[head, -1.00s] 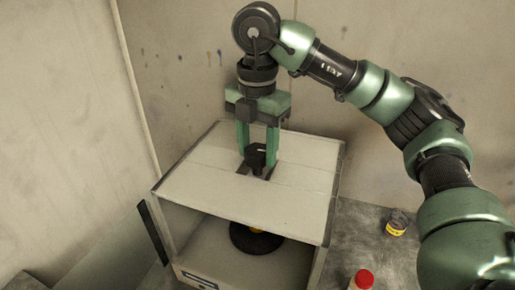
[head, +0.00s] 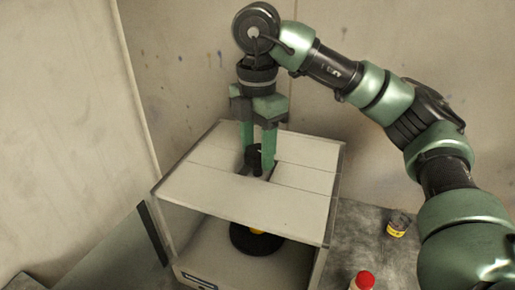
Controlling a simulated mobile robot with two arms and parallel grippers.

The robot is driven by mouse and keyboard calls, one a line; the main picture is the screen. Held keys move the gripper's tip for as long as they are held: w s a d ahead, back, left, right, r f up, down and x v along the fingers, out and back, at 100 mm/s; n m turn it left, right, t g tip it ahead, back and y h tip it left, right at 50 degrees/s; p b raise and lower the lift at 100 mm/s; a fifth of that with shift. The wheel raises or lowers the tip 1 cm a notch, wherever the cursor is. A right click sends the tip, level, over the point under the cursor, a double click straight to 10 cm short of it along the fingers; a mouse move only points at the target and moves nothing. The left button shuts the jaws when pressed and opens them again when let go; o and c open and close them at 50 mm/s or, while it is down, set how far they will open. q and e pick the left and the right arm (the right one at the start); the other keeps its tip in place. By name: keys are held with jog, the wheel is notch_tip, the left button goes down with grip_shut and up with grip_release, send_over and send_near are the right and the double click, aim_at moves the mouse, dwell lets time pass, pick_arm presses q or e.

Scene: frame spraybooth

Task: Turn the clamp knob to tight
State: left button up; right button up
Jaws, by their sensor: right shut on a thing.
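The black clamp knob (head: 253,157) stands on the top of a pale box-shaped booth (head: 215,198), near its back middle. My right gripper (head: 258,160) points straight down with its green fingers on either side of the knob, shut on it. The near finger partly hides the knob. I cannot read any tight mark or pointer on it. My left gripper is not in view.
Inside the booth's open front sits a round black base (head: 256,241) with a yellow part. On the grey bench to the right are a small yellow-labelled jar (head: 398,225) and a red-capped bottle (head: 363,281). Walls stand close behind and left.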

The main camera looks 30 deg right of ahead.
aim_at(257, 150)
jog(key=shift+w+r, duration=0.1)
jog(key=shift+r, duration=0.1)
jog(key=o, duration=1.2)
jog(key=shift+o, duration=0.8)
jog(key=shift+f, duration=0.1)
jog(key=shift+r, duration=3.9)
